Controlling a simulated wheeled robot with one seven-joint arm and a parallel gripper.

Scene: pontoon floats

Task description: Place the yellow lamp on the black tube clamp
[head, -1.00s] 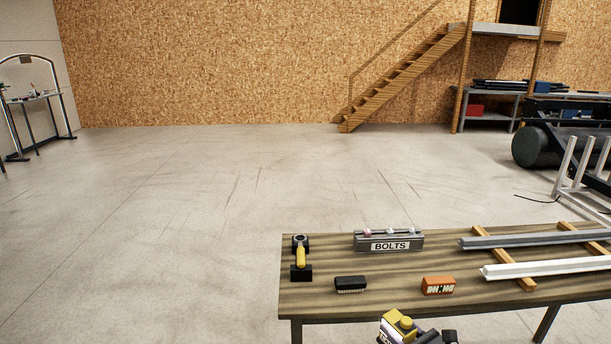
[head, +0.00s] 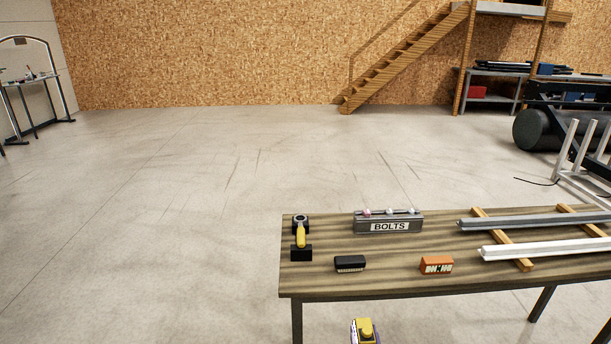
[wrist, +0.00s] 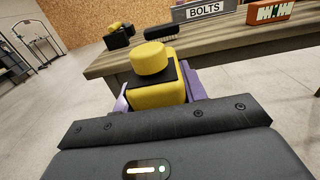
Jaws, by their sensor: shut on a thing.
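The yellow lamp (wrist: 158,92), a yellow block with a black plate and a round yellow top, is between the purple fingers of my gripper (wrist: 160,97). The gripper is shut on it and holds it upright. The lamp also shows at the bottom edge of the head view (head: 366,328), on the near side of the table and apart from it. What looks like the black tube clamp (head: 301,252), with a black ring and a yellow handle, is at the table's left end. It also shows in the wrist view (wrist: 117,40), farther away and left of the lamp.
The wooden table (head: 400,284) also carries a black brush-like block (head: 350,263), an orange block (head: 436,265), a grey BOLTS box (head: 389,226) and long rails (head: 550,247) at the right. The table's front edge lies just beyond the lamp. Open floor spreads left.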

